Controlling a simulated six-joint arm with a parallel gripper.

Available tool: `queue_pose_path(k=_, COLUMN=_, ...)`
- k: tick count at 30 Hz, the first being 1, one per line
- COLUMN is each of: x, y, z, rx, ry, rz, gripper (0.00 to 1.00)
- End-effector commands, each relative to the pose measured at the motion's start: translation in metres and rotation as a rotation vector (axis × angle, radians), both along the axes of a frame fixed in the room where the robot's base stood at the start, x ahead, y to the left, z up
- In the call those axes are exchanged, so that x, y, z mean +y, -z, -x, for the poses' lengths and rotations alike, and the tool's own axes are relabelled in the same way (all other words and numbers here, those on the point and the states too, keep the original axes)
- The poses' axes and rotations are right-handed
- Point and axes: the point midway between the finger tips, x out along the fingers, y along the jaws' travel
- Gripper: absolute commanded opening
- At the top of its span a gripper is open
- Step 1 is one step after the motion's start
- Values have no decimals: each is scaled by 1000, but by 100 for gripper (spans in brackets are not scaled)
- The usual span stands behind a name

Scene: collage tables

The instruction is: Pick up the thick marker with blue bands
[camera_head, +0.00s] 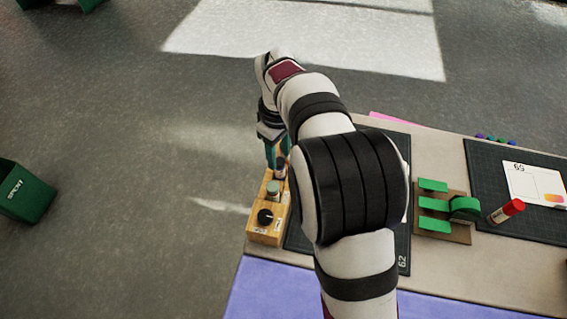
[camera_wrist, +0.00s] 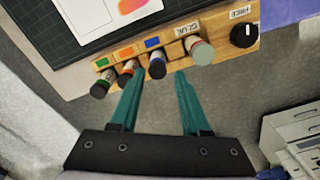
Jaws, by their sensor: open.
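A wooden rack (camera_wrist: 221,45) holds several upright items in a row; it also shows in the head view (camera_head: 256,236). The marker behind the blue label, with a dark end and blue on its body (camera_wrist: 157,66), stands in the rack. My gripper (camera_wrist: 158,76) is open, with its teal fingers to either side of that marker's end in the wrist view and nothing held. I cannot tell how far apart they are in depth. In the head view my gripper (camera_head: 275,152) is at the rack's far end, partly hidden by my arm, and the blue marker cannot be made out.
An orange-labelled marker (camera_wrist: 126,70) and a green-labelled one (camera_wrist: 102,84) stand left of it. A glue stick (camera_wrist: 200,50) stands close on the right. A red-capped glue stick (camera_head: 507,210) is on the right mat. Green bins (camera_head: 22,190) stand on the floor.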

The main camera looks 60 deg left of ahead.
Motion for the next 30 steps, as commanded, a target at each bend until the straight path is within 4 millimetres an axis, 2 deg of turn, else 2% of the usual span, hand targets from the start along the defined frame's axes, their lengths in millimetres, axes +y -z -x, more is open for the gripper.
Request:
queue_pose_path(k=5, x=0, y=25, z=-1, rx=2, ry=1, rz=2, gripper=46)
queue_pose_path(k=9, x=2, y=54, z=-2, rx=2, ry=1, rz=3, gripper=46)
queue_pose_path(k=12, x=2, y=66, z=-3, rx=1, ry=2, rz=0, gripper=46)
queue_pose_path(k=19, x=2, y=68, z=-3, rx=-1, ry=2, rz=-1, gripper=46)
queue_pose_path(k=27, x=2, y=68, z=-3, rx=-1, ry=2, rz=-1, gripper=0)
queue_pose_path(k=30, x=2, y=68, z=-3, rx=-1, ry=2, rz=-1, gripper=0)
